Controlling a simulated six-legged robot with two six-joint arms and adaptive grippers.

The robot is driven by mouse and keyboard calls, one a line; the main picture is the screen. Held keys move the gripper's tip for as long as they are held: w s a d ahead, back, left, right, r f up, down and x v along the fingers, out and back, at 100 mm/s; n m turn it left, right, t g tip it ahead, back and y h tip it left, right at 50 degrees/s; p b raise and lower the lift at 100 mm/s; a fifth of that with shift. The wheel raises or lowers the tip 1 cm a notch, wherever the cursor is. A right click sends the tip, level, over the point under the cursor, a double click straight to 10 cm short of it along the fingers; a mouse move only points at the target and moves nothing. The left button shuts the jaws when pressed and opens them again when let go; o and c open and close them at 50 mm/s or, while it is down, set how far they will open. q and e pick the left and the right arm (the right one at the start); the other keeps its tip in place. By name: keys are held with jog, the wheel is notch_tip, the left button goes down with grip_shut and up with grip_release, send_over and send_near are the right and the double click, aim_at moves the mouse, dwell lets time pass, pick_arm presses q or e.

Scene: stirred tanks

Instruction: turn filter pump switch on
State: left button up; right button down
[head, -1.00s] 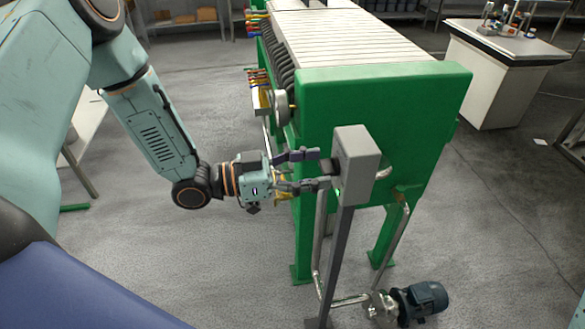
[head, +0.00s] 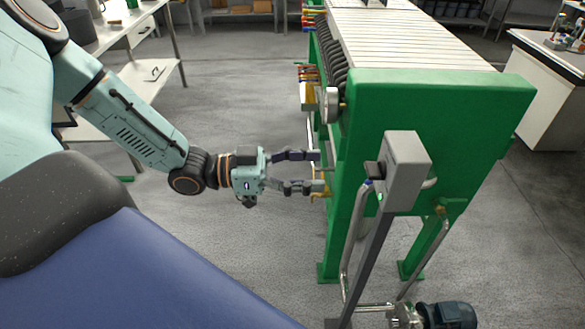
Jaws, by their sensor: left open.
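A grey switch box (head: 408,172) stands on a grey post at the near end of the green filter press. A dark switch (head: 375,170) sticks out of the box's left face. Its on or off position is too small to tell. A small blue spot shows just below it. My left gripper (head: 321,171) is open and empty to the left of the box, its two fingers pointing at the switch with a clear gap between. It appears to touch nothing. My right gripper is not in view.
The green filter press (head: 430,110) stands close behind and beside the box. A pump motor (head: 447,314) and metal pipes lie at the post's foot. White benches stand at the upper left and right (head: 550,90). Grey floor between is clear.

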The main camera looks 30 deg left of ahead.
pick_arm(q)
jog(key=shift+v, duration=1.45)
